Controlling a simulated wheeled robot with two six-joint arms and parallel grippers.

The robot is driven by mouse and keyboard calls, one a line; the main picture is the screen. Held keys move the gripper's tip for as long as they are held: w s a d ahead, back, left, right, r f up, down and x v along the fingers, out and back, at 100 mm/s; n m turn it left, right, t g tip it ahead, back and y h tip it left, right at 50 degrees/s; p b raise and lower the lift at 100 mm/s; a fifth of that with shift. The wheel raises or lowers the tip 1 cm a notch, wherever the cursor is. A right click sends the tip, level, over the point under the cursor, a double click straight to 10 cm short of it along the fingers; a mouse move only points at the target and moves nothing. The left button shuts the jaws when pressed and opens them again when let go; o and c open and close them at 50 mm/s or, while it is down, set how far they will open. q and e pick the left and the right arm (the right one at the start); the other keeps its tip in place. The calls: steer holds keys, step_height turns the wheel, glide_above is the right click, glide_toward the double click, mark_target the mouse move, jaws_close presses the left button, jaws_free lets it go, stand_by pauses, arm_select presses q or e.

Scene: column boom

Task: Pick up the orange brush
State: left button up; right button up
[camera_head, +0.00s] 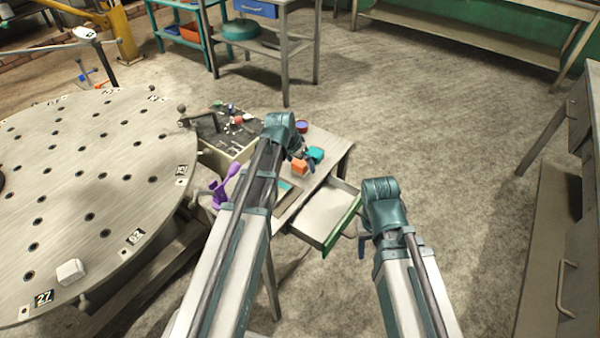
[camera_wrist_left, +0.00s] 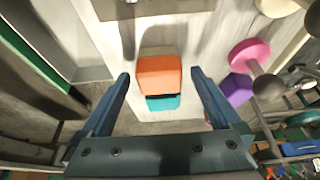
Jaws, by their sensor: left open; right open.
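A boxy orange object (camera_head: 299,167), which I take for the orange brush, is on the small table (camera_head: 335,150) beside a teal block (camera_head: 316,153). In the left wrist view the orange object (camera_wrist_left: 158,75) shows between the fingers, with a tan part at its far end and the teal block (camera_wrist_left: 162,103) against its near end. My left gripper (camera_wrist_left: 160,78) is open around it in that view, a gap on each side; I cannot tell its height above it. My right gripper (camera_head: 363,240) is open and empty, right of the open drawer.
A green-fronted drawer (camera_head: 328,218) stands open below the table. A tray of small parts (camera_head: 215,135) and a purple object (camera_head: 226,186) are to the left. A large round perforated table (camera_head: 75,170) fills the left.

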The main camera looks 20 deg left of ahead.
arm_select(q)
steer(key=shift+c, duration=0.4)
steer(key=c, duration=1.4)
steer(key=shift+r, duration=0.1)
arm_select(e)
steer(key=shift+r, duration=0.1)
